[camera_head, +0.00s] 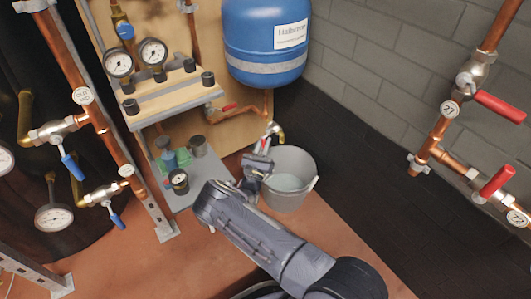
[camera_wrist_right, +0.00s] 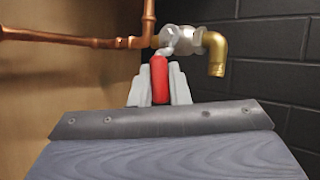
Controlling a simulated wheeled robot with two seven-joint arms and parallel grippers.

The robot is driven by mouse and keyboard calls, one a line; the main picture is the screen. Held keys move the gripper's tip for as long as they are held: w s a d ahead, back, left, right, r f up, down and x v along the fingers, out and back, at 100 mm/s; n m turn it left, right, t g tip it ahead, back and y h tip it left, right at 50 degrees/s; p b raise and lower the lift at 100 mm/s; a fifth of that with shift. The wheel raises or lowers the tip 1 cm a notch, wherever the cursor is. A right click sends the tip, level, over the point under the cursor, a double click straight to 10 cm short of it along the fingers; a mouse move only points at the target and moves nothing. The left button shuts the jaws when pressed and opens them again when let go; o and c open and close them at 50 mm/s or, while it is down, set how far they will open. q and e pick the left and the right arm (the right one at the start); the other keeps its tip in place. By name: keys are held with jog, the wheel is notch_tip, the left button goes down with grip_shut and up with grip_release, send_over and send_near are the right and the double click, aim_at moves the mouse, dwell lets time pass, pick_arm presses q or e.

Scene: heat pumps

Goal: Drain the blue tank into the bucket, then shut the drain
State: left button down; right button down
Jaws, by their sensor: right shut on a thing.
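The blue tank (camera_head: 265,38) with a white label hangs at the top middle of the head view. A copper pipe runs from below it to the drain valve, which has a brass spout (camera_wrist_right: 216,55) and a red lever (camera_wrist_right: 160,80). My right gripper (camera_head: 262,150) is shut on the red lever, which lies between its fingers in the wrist view. The grey bucket (camera_head: 309,188) stands on the floor beneath the spout, with pale liquid visible inside. No stream from the spout can be made out. My left gripper is not in view.
A metal shelf (camera_head: 170,104) with gauges and fittings stands left of the bucket. Copper pipes with blue-handled valves (camera_head: 72,166) are at the left, and red-handled valves (camera_head: 500,107) are at the right. Reddish floor (camera_head: 340,240) lies open in front of the bucket.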

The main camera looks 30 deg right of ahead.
jog(key=shift+w+m+g+h+b, duration=0.15)
jog(key=shift+w+m+h, duration=0.05)
jog(key=shift+m+h, duration=0.4)
jog(key=shift+w+m+g+h+b, duration=0.2)
jog(key=shift+m+h, duration=0.2)
jog(key=shift+m, duration=0.3)
jog(key=c, duration=1.4)
grip_release()
jog(key=p+v, duration=0.2)
jog(key=v, duration=0.6)
jog(key=shift+w, duration=0.1)
jog(key=shift+d, duration=0.1)
